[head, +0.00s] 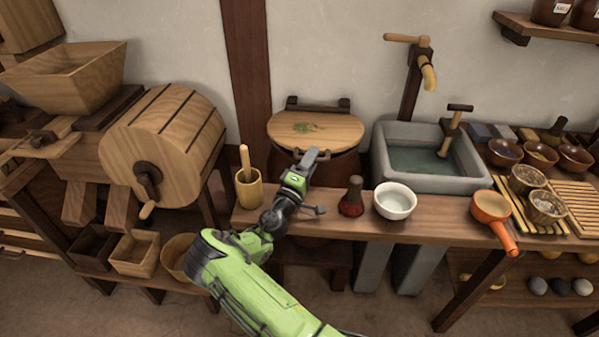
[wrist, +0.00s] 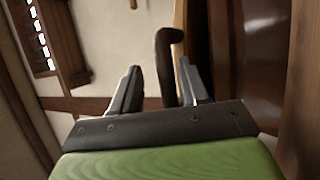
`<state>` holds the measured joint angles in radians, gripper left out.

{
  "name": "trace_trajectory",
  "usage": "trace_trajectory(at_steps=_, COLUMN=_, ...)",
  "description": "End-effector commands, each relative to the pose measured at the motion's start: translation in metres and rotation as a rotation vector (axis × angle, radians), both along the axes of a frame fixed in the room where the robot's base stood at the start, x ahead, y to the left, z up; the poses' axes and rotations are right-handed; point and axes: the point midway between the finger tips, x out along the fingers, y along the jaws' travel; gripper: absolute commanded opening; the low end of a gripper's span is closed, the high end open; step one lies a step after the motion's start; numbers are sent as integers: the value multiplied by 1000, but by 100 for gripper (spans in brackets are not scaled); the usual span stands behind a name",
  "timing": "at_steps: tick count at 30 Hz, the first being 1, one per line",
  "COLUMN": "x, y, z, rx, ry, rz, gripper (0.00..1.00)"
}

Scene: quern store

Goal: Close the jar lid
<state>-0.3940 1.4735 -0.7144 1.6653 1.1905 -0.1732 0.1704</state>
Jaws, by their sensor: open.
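The large dark brown jar (head: 345,167) stands behind the counter, with its round wooden lid (head: 322,125) at its mouth. The lid bears a green leaf mark, and a dark bar (head: 318,104) runs behind it. I cannot tell whether the lid is fully seated. My gripper (head: 310,158) is at the jar's front, just below the lid's near edge. In the wrist view my open gripper (wrist: 159,72) has a dark bent handle-like piece (wrist: 166,60) between its fingers, with no clear grip on it. The glossy brown jar side (wrist: 250,50) shows at right there.
On the counter (head: 440,222) stand a wooden cup with a pestle (head: 248,188), a dark red bottle (head: 352,198), a white bowl (head: 395,201) and an orange pan (head: 490,208). A stone sink (head: 435,184) is right of the jar, a wooden drum (head: 165,145) left.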

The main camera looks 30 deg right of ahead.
Motion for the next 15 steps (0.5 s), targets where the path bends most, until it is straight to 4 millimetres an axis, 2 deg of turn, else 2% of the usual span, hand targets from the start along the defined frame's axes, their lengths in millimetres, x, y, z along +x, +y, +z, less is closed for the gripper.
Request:
trace_trajectory(at_steps=4, x=-18, y=35, z=-10, rx=-4, ry=7, rz=5, gripper=44)
trace_trajectory(at_steps=12, x=-55, y=102, z=-8, rx=-4, ry=3, rz=6, gripper=44)
trace_trajectory(at_steps=15, x=-66, y=121, z=-8, rx=-3, ry=2, rz=5, gripper=44)
